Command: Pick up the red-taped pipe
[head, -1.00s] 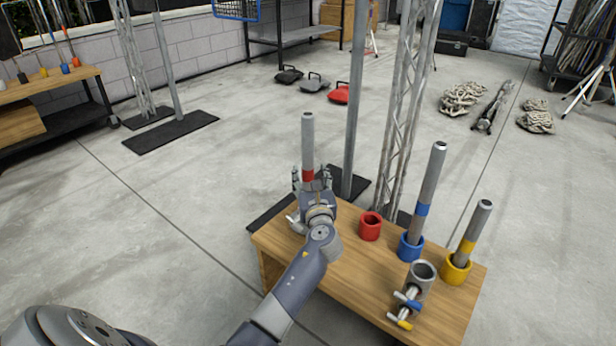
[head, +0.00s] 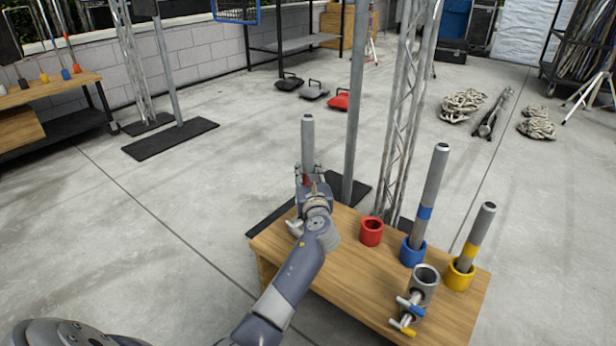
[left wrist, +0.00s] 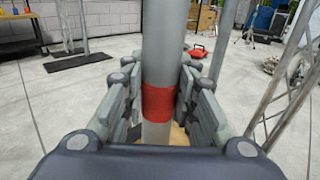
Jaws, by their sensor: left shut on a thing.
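The red-taped pipe (head: 308,140) is a grey tube standing upright near the back left of the wooden table (head: 345,258). My left gripper (head: 311,178) is at its red band and hides its lower part in the head view. In the left wrist view, the pipe (left wrist: 164,50) runs upright between the fingers, and its red tape (left wrist: 159,103) lies between the pads. My left gripper (left wrist: 160,108) is shut on the pipe. Whether the pipe's lower end touches the table is hidden. My right gripper is not in view.
An empty red cup (head: 371,232) stands right of the gripper. A blue-taped pipe (head: 433,180) and a yellow-taped pipe (head: 480,230) stand in matching cups. A metal pole (head: 355,110) and truss (head: 402,120) rise behind the table.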

